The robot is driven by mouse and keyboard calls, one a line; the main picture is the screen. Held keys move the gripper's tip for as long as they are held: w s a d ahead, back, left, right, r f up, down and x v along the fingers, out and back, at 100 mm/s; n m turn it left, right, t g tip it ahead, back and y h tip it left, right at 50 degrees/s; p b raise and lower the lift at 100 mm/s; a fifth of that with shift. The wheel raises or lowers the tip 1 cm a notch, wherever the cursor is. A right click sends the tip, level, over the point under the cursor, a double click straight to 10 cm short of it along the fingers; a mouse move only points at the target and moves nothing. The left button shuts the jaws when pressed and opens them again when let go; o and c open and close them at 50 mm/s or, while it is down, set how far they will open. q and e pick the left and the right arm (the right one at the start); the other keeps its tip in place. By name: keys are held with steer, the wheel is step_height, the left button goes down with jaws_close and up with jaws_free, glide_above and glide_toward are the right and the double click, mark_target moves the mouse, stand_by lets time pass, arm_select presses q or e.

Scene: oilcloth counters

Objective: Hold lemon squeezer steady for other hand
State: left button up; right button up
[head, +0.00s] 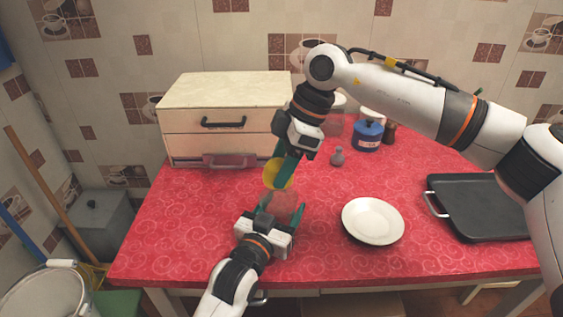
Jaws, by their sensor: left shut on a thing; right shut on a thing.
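The lemon squeezer (283,204), a see-through, glass-like piece, stands on the red patterned oilcloth near the middle of the counter. My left gripper (282,208) comes from the front and is shut on it, with a green finger at each side. A yellow lemon (271,174) is just above and behind the squeezer. My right gripper (282,172) reaches down from above and is shut on the lemon; its green fingers partly cover it. I cannot tell whether the lemon touches the squeezer.
A white plate (373,221) lies to the right, and a black tray (480,207) beyond it. A drawer cabinet (225,118) stands behind left. The counter's left part is clear.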

steer(key=shift+f, duration=0.15)
steer(key=shift+f, duration=1.05)
steer(key=shift+r, duration=0.1)
steer(key=shift+r, duration=0.95)
steer(key=shift+r, duration=0.25)
steer(key=shift+f, duration=0.25)
steer(key=shift+f, duration=0.9)
